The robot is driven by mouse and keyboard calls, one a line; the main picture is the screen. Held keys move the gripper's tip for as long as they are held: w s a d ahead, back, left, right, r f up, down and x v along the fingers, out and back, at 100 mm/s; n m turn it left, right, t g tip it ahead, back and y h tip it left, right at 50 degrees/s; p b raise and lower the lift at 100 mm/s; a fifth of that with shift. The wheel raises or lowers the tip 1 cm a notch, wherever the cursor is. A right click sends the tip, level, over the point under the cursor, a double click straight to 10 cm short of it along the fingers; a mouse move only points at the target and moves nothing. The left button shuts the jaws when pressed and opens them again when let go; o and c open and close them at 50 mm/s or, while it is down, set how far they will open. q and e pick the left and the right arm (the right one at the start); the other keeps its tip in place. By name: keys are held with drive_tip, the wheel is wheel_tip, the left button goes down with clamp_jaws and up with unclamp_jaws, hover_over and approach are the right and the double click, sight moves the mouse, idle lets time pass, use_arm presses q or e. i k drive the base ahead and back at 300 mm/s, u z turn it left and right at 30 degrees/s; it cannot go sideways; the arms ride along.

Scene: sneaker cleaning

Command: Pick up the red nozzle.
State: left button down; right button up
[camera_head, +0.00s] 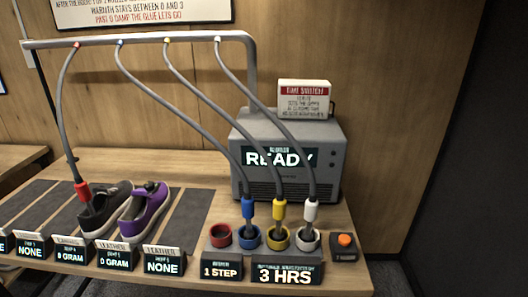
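The red nozzle (83,191) is at the left, on the end of a grey hose from the overhead rail. It points down, with its dark tip in or at the opening of a dark grey sneaker (101,218). Whether the tip touches the shoe is hard to tell. The red-rimmed holder (220,235) at the right is empty. The blue nozzle (248,208), yellow nozzle (279,210) and white nozzle (310,211) stand upright in their matching holders. Neither of my grippers is in view.
A purple sneaker (147,210) stands beside the dark one. A grey machine reading READY (285,175) is behind the holders. An orange button (345,240) is at the right. Hoses hang from the rail (140,41). Label signs (164,261) line the table's front edge.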

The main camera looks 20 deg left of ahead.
sight(81, 186)
drive_tip(key=u, duration=1.95)
